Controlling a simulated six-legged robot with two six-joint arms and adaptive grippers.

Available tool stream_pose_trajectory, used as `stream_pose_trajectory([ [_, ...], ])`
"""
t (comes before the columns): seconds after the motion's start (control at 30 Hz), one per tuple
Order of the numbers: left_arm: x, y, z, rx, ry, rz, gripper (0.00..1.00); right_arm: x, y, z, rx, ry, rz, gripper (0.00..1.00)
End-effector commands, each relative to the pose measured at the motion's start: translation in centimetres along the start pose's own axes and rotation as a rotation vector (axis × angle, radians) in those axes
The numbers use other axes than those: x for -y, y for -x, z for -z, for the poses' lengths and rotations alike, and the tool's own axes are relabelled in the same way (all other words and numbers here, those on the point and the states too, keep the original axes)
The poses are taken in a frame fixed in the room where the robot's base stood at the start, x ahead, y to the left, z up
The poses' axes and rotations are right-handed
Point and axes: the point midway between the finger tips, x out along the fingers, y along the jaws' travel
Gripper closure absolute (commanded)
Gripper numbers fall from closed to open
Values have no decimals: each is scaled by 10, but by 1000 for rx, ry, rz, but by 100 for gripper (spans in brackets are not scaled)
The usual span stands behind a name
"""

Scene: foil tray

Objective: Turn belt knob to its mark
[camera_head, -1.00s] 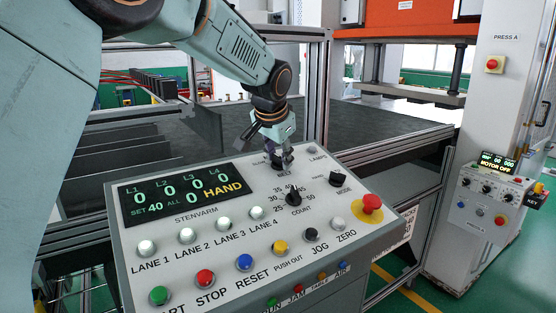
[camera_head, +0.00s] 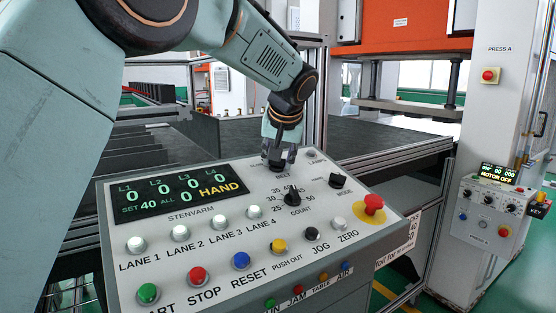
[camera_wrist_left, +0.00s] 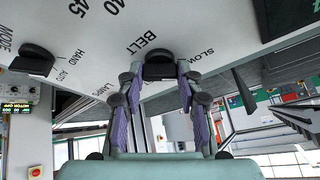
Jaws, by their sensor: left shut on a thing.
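The belt knob (camera_wrist_left: 160,67) is a black knob under the word BELT in the left wrist view, with SLOW printed to one side. My left gripper (camera_wrist_left: 160,72) has its two fingers on either side of this knob and is shut on it. In the head view my left gripper (camera_head: 279,160) points down at the back of the sloped control panel (camera_head: 240,222); it mostly hides the knob there. The knob's pointer and its mark are too small or hidden to read. My right gripper is not in view.
The count knob (camera_head: 292,195) and mode knob (camera_head: 338,181) stand close by. A red stop button (camera_head: 373,203) sits at the panel's right. The display (camera_head: 181,192) reads HAND. A frame post (camera_head: 318,85) rises behind the panel.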

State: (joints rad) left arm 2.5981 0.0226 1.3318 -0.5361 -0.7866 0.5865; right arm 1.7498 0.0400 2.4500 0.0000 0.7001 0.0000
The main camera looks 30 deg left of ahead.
Motion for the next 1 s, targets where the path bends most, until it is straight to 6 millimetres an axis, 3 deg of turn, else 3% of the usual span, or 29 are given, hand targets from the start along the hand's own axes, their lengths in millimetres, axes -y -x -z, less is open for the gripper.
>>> stream_pose_trajectory([
  [0.37,1,4,6,-16,8,-1,96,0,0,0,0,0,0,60],
  [0.4,1,4,6,-16,8,-1,64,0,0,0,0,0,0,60],
  [0.67,0,2,3,-8,6,0,42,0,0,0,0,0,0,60],
  [1.0,0,4,2,-4,5,1,42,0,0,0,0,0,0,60],
])
